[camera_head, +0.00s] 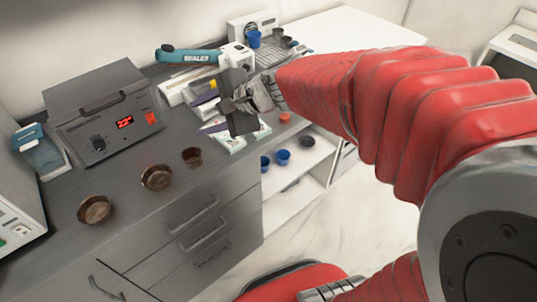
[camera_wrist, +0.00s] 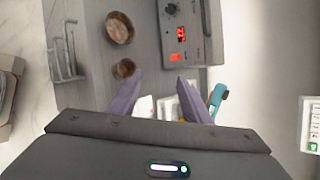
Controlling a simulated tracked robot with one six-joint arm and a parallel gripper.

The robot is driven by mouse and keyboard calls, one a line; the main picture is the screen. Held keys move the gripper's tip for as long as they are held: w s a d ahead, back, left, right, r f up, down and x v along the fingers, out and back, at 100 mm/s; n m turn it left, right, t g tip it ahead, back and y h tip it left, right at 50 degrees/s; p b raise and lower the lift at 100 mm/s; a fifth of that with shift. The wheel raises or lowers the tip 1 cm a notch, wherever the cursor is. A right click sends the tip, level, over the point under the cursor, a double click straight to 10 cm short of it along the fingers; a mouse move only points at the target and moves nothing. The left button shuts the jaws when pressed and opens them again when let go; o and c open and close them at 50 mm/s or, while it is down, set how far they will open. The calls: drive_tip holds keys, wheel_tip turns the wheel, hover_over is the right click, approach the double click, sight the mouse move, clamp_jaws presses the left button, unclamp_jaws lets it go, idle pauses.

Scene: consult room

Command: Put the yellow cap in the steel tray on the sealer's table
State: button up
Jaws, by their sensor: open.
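My gripper (camera_head: 207,117) is open above the counter, beside the sealer; nothing shows held between its purple fingers. In the wrist view the fingers (camera_wrist: 160,78) are spread apart over the counter, with white items beyond them near their bases. A small yellow spot (camera_head: 213,84) shows just behind the gripper in the head view; I cannot tell whether it is the yellow cap. The sealer (camera_head: 190,56) has a teal arm, also seen in the wrist view (camera_wrist: 218,98). A grey gridded surface (camera_head: 268,52) bears small cups; I cannot tell whether it is the steel tray.
A grey heating unit (camera_head: 106,120) with a red display stands on the counter (camera_head: 130,195). Brown bowls (camera_head: 95,209), (camera_head: 157,177), (camera_head: 192,157) stand in front of it. Blue cups (camera_head: 283,157) sit on a lower white shelf. My red arm hides much of the right side.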

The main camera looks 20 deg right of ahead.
drive_tip(key=s+d+n+h, duration=0.2)
drive_tip(key=s+d+n, duration=0.1)
drive_tip(key=s+n, duration=0.2)
drive_tip(key=s+d+f+n+g+h, duration=0.1)
drive_tip(key=s+d+n+h, duration=0.2)
drive_tip(key=s+n, duration=0.2)
drive_tip(key=s+d+n+g+h, duration=0.1)
drive_tip(key=s+d+n+h, duration=0.1)
drive_tip(key=s+n, duration=0.3)
drive_tip(key=s+d, duration=0.1)
drive_tip(key=s, duration=0.3)
drive_tip(key=shift+s+d+f+h, duration=0.2)
drive_tip(key=shift+d+h, duration=0.1)
